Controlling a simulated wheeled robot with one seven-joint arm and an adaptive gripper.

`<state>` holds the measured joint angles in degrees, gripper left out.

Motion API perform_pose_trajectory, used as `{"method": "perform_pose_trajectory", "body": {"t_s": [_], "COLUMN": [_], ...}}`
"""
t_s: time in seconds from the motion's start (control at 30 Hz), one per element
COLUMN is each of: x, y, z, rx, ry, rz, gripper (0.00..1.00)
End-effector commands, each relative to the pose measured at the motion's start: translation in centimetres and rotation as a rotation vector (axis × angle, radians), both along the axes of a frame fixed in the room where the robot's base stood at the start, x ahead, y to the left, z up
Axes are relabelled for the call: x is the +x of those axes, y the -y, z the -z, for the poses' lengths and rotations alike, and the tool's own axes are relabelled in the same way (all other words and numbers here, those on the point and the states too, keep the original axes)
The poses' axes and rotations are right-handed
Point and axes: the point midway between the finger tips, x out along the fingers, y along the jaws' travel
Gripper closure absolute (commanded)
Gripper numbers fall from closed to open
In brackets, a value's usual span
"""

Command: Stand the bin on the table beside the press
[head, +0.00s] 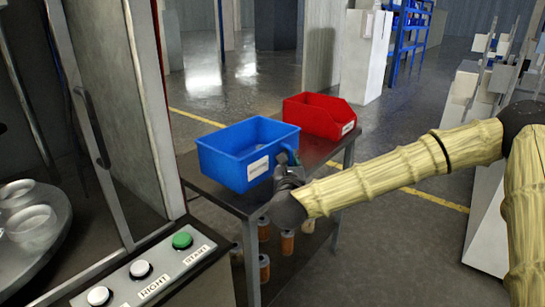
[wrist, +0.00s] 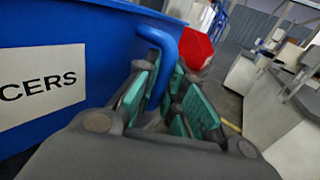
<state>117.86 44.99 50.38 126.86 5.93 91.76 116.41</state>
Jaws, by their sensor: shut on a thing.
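A blue bin (head: 227,163) with a white label is at the near-left end of the dark table (head: 222,196). I cannot tell whether its base rests on the table or hangs just above it. It looks upright. My gripper (head: 287,168) is at the bin's right front corner. The wrist view shows my teal-padded gripper (wrist: 172,92) shut on the bin's curved blue handle (wrist: 162,55); the label there ends in "CERS". The press is likely the metal machine (head: 110,130) at left, with a door and a button panel (head: 145,272); the blue bin is to its right.
A red bin (head: 318,117) stands on the table behind the blue one, close to it. Orange cartridges (head: 287,243) are on the shelf below. White equipment (head: 468,85) is at right. A little bare table shows along the front edge.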

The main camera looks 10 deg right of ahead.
Motion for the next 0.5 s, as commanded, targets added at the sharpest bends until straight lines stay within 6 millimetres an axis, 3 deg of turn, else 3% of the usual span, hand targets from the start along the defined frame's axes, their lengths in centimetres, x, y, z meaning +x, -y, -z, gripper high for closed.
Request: {"method": "perform_pose_trajectory", "body": {"t_s": [0.5], "x": [9.9], "y": [2.4], "z": [0.8], "rx": [-0.001], "ry": [0.003], "rz": [0.001], "gripper": [1.0]}}
